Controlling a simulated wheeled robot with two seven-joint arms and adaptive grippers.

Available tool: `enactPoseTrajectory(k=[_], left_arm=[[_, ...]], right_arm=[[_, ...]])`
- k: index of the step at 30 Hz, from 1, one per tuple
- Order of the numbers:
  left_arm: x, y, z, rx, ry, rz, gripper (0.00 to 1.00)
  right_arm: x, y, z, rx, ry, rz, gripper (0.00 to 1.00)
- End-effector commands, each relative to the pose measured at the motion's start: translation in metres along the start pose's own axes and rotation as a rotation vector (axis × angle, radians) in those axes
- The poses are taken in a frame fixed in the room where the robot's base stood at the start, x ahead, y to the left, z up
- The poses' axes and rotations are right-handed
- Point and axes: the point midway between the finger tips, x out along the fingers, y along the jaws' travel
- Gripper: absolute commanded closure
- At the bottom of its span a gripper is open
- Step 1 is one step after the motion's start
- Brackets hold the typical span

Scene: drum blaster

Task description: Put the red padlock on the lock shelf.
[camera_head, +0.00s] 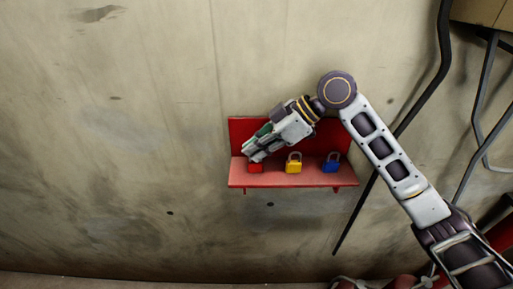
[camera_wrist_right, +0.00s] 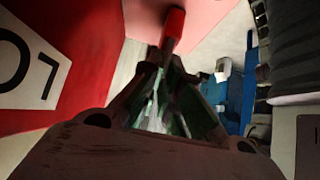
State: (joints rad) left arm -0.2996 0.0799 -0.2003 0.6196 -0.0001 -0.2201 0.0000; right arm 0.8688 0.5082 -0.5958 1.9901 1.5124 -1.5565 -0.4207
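The red padlock (camera_head: 256,168) is at the left end of the red lock shelf (camera_head: 310,180), level with the other padlocks there. Its upper part is hidden by my right gripper (camera_head: 252,156), which reaches down from the upper right. In the right wrist view the fingers (camera_wrist_right: 166,58) come together at the red padlock (camera_wrist_right: 174,25), seen narrow at their tips. The gripper looks shut on it; the shackle is hidden. I cannot tell whether the padlock bears on the shelf. My left gripper is not in view.
A yellow padlock (camera_head: 293,167) and a blue padlock (camera_head: 331,166) stand upright on the shelf to the right. The shelf's red back panel rises behind them. A dark pipe (camera_head: 432,87) runs diagonally along the wall at right. The wall at left is bare.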

Motion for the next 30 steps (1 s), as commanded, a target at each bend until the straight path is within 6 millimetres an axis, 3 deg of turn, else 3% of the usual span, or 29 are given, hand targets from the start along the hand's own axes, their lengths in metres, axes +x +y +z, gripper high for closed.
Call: enactPoseTrajectory(k=[6, 12, 24, 30], left_arm=[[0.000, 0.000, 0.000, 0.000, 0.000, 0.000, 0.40], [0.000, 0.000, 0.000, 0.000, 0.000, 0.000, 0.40], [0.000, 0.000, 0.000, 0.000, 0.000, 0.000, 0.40], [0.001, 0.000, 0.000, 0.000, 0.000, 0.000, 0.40]], right_arm=[[0.001, 0.000, 0.001, 0.000, 0.000, 0.000, 1.00], [0.001, 0.000, 0.001, 0.000, 0.000, 0.000, 0.73], [0.000, 0.000, 0.000, 0.000, 0.000, 0.000, 0.73], [-0.012, 0.001, 0.000, 0.000, -0.001, 0.001, 0.73]])
